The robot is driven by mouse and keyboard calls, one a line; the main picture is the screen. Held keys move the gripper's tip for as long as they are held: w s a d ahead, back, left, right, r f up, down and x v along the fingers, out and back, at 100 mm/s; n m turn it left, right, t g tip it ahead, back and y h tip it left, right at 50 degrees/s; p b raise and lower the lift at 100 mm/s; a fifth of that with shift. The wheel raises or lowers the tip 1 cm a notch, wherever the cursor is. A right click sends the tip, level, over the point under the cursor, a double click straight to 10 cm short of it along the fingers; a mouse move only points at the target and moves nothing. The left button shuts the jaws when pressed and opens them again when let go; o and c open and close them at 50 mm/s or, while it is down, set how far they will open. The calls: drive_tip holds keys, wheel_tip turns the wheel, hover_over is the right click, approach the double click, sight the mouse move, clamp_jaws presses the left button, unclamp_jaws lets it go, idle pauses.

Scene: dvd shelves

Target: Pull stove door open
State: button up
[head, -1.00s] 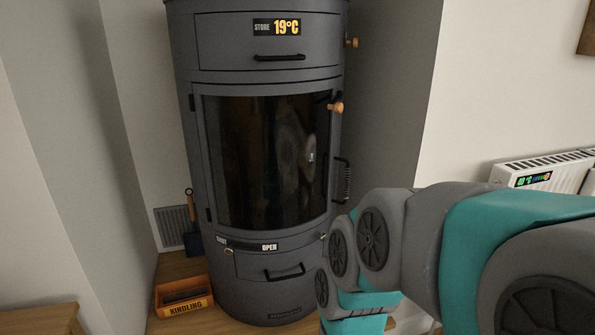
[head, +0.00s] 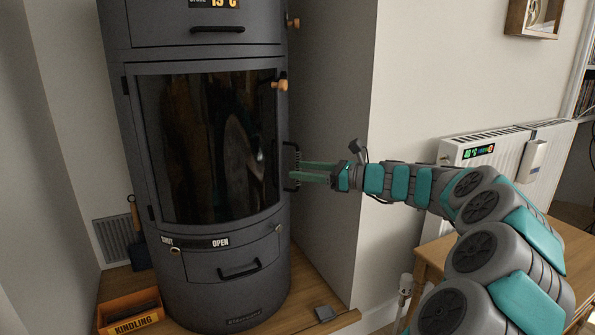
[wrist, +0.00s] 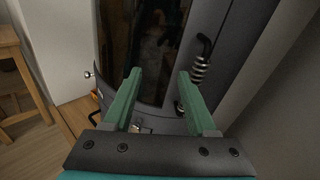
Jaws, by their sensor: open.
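The dark grey stove stands in the alcove. Its door (head: 205,150) has a dark glass pane and looks closed, with hinges on the left. The door handle (head: 292,166), black with a coiled grip, is on the right edge of the door; it also shows in the wrist view (wrist: 199,68), to the right of my fingers. My gripper (head: 300,171) reaches in from the right, its green fingers close to the handle in the head view. In the wrist view my gripper (wrist: 160,85) is open, with nothing between the fingers, and the handle lies outside them.
An upper drawer handle (head: 218,30) and a lower drawer handle (head: 240,270) are on the stove. Wooden knobs (head: 279,85) stick out at its right side. A kindling box (head: 135,322) sits at the lower left. A radiator (head: 505,160) hangs on the right wall.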

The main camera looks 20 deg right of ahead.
drive_tip(key=d+m+t, duration=0.2)
drive_tip(key=d, duration=0.3)
drive_tip(key=b, duration=0.1)
hover_over(298, 187)
drive_tip(key=w, duration=0.1)
drive_tip(key=shift+w+d+f+h, duration=0.1)
drive_tip(key=shift+d+f+h, duration=0.1)
drive_tip(key=shift+f+h, duration=0.1)
drive_tip(key=shift+c, duration=0.2)
clamp_jaws()
idle(0.8)
